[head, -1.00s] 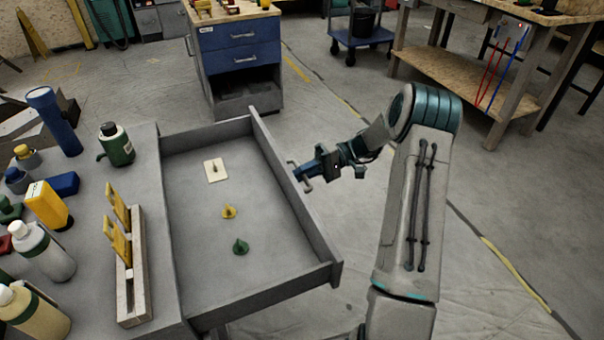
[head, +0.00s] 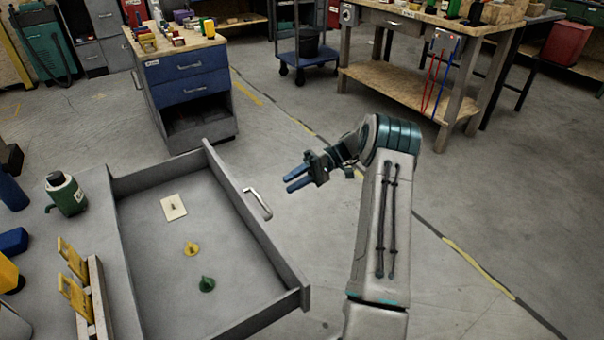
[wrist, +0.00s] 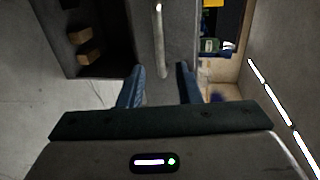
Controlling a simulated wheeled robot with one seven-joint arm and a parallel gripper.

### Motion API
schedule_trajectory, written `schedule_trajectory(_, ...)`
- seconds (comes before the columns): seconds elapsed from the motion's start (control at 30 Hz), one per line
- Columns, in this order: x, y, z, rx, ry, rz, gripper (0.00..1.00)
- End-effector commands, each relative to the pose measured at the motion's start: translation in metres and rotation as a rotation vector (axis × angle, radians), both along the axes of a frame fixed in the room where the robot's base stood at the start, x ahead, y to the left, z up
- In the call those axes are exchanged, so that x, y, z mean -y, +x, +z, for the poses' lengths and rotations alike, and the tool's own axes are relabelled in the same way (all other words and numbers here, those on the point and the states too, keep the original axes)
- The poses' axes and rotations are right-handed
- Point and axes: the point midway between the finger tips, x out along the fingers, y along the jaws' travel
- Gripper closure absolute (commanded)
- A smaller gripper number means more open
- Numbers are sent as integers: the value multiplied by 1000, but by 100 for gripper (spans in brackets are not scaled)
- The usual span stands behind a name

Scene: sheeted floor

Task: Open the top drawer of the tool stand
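The grey tool stand (head: 92,195) is at the left of the head view. Its top drawer (head: 160,270) is pulled far out to the right. A white peg plate (head: 173,207), a yellow cone-like piece (head: 191,249) and a green one (head: 207,284) lie inside it. The silver bar handle (head: 258,203) is on the drawer's outer front and also shows in the wrist view (wrist: 160,40). My gripper (head: 289,183) is open and empty, just right of the handle and apart from it. In the wrist view its blue fingers (wrist: 161,80) are spread, with the handle ahead between them.
A blue-fronted drawer cabinet (head: 188,84) stands behind the open drawer. A wooden workbench (head: 400,88) and a blue cart (head: 306,57) are farther back. A green bottle (head: 66,194) and yellow holders (head: 75,278) sit on the stand's top. The floor at right is clear.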

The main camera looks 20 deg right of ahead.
Motion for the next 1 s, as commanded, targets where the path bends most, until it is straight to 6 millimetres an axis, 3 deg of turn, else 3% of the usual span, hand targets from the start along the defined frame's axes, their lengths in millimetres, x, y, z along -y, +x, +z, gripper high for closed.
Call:
schedule_trajectory(0.1, 16, 3, 4, 2, 0, -1, 69)
schedule_trajectory(0.33, 28, 5, 6, 0, 0, 1, 69)
schedule_trajectory(0.9, 29, 5, 6, 0, 0, 0, 69)
schedule_trajectory(1.0, 15, 3, 30, -17, -60, 18, 69)
